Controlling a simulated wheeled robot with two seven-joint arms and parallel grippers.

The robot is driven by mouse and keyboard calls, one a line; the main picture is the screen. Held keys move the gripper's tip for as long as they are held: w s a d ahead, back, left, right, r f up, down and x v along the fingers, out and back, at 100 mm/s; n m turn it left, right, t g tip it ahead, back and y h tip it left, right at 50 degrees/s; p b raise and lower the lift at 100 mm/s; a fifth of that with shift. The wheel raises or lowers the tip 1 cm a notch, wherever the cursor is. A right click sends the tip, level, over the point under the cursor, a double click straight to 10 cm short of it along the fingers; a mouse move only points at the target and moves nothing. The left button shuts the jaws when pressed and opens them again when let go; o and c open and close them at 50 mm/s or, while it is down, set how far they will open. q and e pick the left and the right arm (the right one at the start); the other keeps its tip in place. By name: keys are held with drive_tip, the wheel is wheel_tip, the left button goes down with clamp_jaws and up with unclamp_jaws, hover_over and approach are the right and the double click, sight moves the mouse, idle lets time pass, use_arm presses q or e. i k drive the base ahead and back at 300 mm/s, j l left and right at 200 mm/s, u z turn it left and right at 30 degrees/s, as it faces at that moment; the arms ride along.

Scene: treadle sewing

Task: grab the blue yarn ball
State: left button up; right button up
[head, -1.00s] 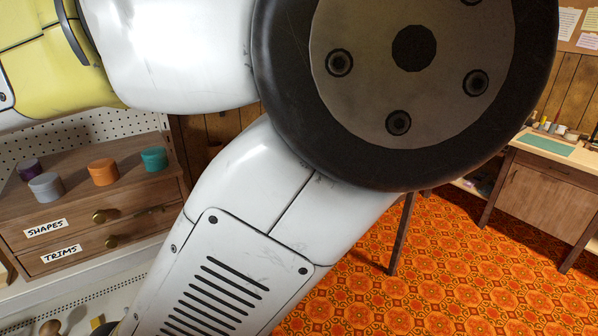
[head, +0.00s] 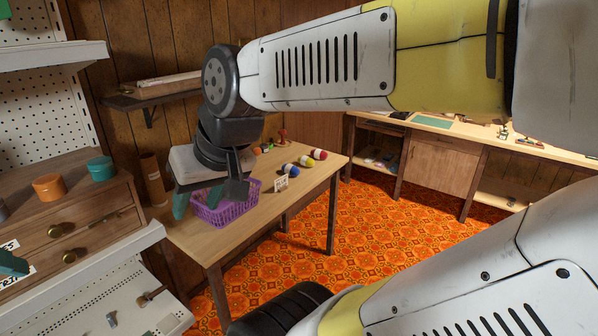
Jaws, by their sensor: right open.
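The blue yarn ball (head: 288,169) with a pale band lies on the wooden table, right of the purple basket. My right gripper (head: 199,203) points down, open, with its teal fingertips over the left part of the basket in the picture. It stands to the left of the blue ball and apart from it.
A yellow ball (head: 306,160) and a red ball (head: 319,154) lie beside the blue one. A small white card (head: 281,184) stands in front. The purple basket (head: 226,210) sits on the wooden table (head: 284,212). A drawer cabinet (head: 95,215) is at left.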

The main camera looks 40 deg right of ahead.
sight(292, 170)
drive_tip(key=z, duration=1.3)
drive_tip(key=u, duration=0.35)
drive_tip(key=i+l+u, duration=0.65)
drive_tip(key=i+l, duration=0.2)
drive_tip(key=l, duration=0.15)
drive_tip(key=i+l, duration=0.15)
drive_tip(key=l, duration=0.15)
drive_tip(key=i+l+u, duration=0.1)
drive_tip(key=l, duration=0.25)
drive_tip(key=i+l, duration=0.3)
drive_tip(key=i+l+u, duration=0.1)
drive_tip(key=l, duration=0.3)
drive_tip(key=i, duration=0.05)
